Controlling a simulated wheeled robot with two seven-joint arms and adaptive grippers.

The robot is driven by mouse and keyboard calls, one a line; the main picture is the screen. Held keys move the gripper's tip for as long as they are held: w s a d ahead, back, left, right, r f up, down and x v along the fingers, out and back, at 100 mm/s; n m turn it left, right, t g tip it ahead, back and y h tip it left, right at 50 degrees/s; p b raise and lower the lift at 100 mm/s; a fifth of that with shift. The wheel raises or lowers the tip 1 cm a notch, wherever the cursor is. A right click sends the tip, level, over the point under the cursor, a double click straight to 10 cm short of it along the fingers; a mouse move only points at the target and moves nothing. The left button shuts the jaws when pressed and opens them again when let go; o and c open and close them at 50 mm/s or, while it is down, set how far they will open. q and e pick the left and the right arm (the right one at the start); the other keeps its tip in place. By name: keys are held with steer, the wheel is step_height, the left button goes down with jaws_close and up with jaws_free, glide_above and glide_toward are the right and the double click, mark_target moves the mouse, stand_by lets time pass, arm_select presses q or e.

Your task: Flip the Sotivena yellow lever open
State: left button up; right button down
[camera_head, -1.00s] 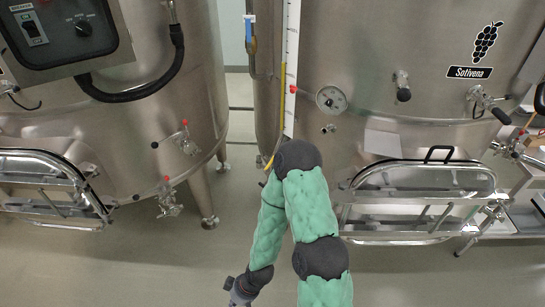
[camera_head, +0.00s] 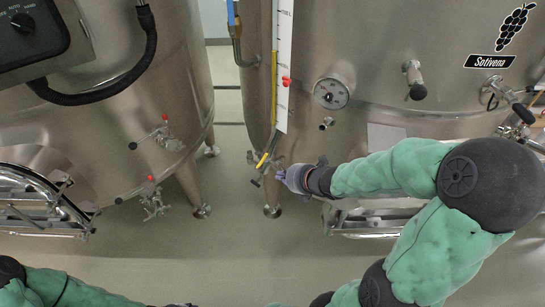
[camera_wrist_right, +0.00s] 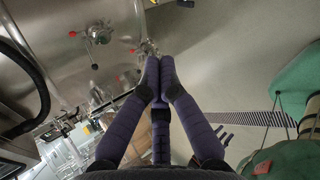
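The Sotivena vat (camera_head: 430,110) is the steel tank on the right, with a grape logo and name label. A yellow lever (camera_head: 262,160) hangs slanted at the foot of its white level gauge, above a small dark end piece. My right gripper (camera_head: 280,175) reaches in from the right, its tips just right of the lever; I cannot tell if they touch. In the right wrist view its purple fingers (camera_wrist_right: 158,75) converge with tips together, and nothing is seen between them. I cannot make out the lever there. My left gripper is not visible; only green arm parts show bottom left.
A dial gauge (camera_head: 331,93) and the white level gauge (camera_head: 284,60) are on the Sotivena vat. Vat legs stand near my right gripper. Open floor lies below both vats.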

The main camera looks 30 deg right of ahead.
steer(key=b, duration=0.5)
glide_toward(261, 163)
step_height(261, 163, down, 4)
steer(key=w+a, duration=0.2)
steer(key=shift+w+d+n, duration=0.3)
steer(key=shift+w+d, duration=0.4)
steer(key=shift+w, duration=0.2)
steer(key=shift+r, duration=0.1)
